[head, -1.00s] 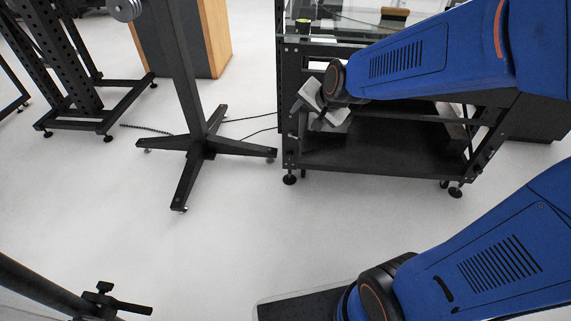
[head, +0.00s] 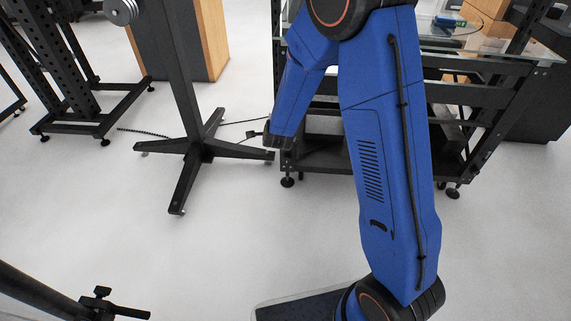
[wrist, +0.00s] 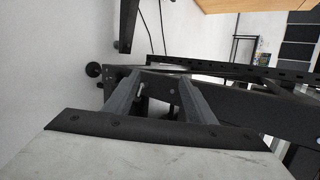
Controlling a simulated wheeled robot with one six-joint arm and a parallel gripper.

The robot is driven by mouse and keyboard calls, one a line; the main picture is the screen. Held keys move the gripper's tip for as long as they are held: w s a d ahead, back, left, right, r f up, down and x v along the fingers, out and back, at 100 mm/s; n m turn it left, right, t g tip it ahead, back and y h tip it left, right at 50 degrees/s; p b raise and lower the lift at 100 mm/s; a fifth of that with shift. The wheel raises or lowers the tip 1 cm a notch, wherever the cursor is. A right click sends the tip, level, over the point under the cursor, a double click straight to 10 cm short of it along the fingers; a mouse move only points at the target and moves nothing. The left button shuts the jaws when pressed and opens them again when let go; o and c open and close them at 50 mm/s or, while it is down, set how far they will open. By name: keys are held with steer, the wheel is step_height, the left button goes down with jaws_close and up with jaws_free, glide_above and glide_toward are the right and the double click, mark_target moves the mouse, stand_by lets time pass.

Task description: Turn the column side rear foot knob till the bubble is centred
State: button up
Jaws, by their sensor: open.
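The black-framed bench (head: 320,160) with a glass top stands right of centre in the head view, largely behind my arm. Its near left foot (head: 287,181) and near right foot (head: 453,192) rest on the floor; I cannot make out its rear feet there. In the wrist view a round black foot knob (wrist: 94,70) shows just beyond and left of my gripper (wrist: 162,77). The gripper is open and empty, its two grey fingers apart in front of the black frame (wrist: 245,100). I cannot tell whether they touch it. No bubble is visible.
A black column stand (head: 190,145) with spread legs stands left of the bench, close to its left side. Cables (head: 238,121) run on the floor behind it. A wooden-sided cabinet (head: 210,40) stands at the back.

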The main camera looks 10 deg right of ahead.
step_height(320, 180, down, 9)
steer(key=w+m+t+h, duration=0.1)
steer(key=w+m+h, duration=0.1)
steer(key=m, duration=0.2)
steer(key=m+t+h, duration=0.4)
steer(key=m+h, duration=0.1)
steer(key=m, duration=0.2)
glide_toward(286, 160)
steer(key=x, duration=0.8)
steer(key=shift+d+f, duration=0.1)
steer(key=c, duration=1)
